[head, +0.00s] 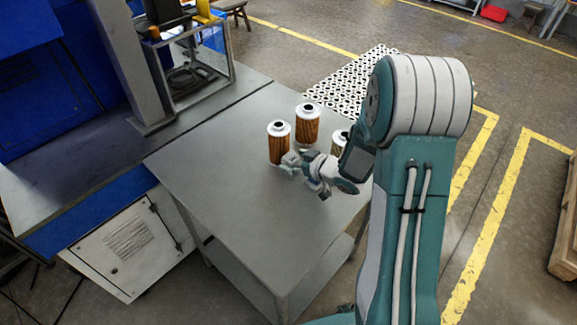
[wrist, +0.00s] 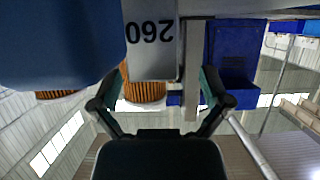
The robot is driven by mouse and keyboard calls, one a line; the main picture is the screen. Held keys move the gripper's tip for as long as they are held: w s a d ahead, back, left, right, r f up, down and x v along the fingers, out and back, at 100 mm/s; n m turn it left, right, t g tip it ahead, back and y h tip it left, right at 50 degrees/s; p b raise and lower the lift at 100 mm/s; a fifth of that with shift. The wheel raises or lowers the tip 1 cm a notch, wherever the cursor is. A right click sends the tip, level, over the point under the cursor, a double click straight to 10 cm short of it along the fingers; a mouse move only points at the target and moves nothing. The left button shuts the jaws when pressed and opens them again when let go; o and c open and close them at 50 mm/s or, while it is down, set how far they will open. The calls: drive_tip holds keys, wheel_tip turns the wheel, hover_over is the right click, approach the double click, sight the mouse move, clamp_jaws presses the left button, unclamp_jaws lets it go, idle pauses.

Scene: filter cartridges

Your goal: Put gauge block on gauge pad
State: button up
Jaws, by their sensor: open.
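My gripper (head: 303,172) is open over the grey table, in front of the filter cartridges. In the wrist view, which is upside down, its two fingers (wrist: 161,88) are spread apart. A pale grey block face marked "260" (wrist: 150,48), which looks like the gauge block, shows ahead between the fingers. An orange pleated cartridge (wrist: 145,92) stands behind it. I cannot tell whether the fingers touch the block. In the head view the block cannot be made out clearly near my gripper. I cannot identify the gauge pad in either view.
Two cartridges stand upright near my gripper, one at left (head: 279,146) and one behind (head: 307,126). A third (head: 339,138) is partly hidden by my arm. The grey table (head: 225,190) is clear at its front and left. A metal frame (head: 228,62) stands at the back left.

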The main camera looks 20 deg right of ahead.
drive_tip(key=shift+w+a+f, duration=0.2)
drive_tip(key=shift+w+f, duration=0.05)
drive_tip(key=shift+w, duration=0.25)
drive_tip(key=shift+w+d+f, duration=0.1)
drive_tip(key=shift+w+d, duration=0.05)
drive_tip(key=shift+w, duration=0.15)
drive_tip(key=shift+a, duration=0.25)
clamp_jaws()
drive_tip(key=shift+d, duration=0.15)
